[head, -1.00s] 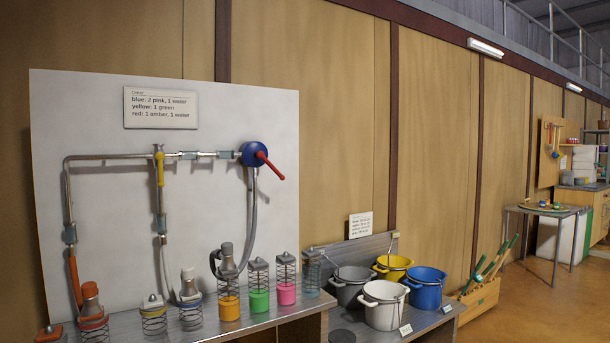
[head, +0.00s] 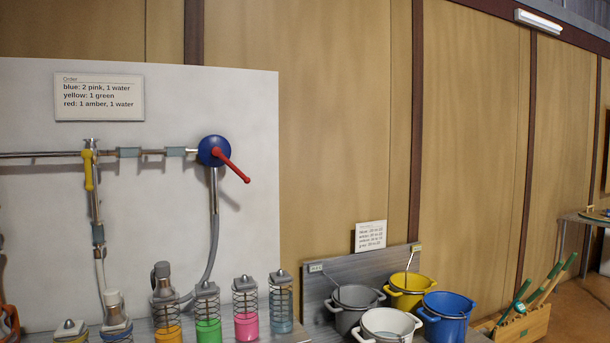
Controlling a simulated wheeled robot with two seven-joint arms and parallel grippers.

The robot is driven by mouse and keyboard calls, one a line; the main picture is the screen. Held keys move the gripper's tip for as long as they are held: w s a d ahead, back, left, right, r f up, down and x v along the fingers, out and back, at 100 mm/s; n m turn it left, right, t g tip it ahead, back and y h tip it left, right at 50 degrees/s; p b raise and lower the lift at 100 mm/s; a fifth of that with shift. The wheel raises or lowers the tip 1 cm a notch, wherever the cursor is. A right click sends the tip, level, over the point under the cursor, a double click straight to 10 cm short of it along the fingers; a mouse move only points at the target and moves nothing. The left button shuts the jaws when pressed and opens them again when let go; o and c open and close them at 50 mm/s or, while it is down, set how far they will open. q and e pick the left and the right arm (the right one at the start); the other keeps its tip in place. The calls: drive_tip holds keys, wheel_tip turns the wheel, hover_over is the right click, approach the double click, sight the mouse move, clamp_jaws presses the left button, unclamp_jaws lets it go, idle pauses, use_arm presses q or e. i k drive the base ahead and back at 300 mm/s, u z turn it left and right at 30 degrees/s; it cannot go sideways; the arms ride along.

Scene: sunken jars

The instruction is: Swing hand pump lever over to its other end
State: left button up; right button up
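The hand pump is a round blue body (head: 214,151) mounted at the right end of the pipe on the white board. Its red lever (head: 233,165) points down and to the right, ending in a small red knob. A grey hose (head: 214,235) drops from the pump toward the bench. A yellow valve handle (head: 88,170) hangs down on the pipe to the left of the pump. Neither of my grippers shows in the head view.
Spring-caged jars with orange, green (head: 208,330) and pink (head: 246,326) contents stand below the pump. Grey, white, yellow and blue (head: 446,316) buckets stand to the right. An order card (head: 99,97) is on the board. The space before the lever looks clear.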

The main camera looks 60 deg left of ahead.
sight(216, 151)
drive_tip(key=u, duration=0.35)
drive_tip(key=i, duration=1.2)
drive_tip(key=u, duration=0.9)
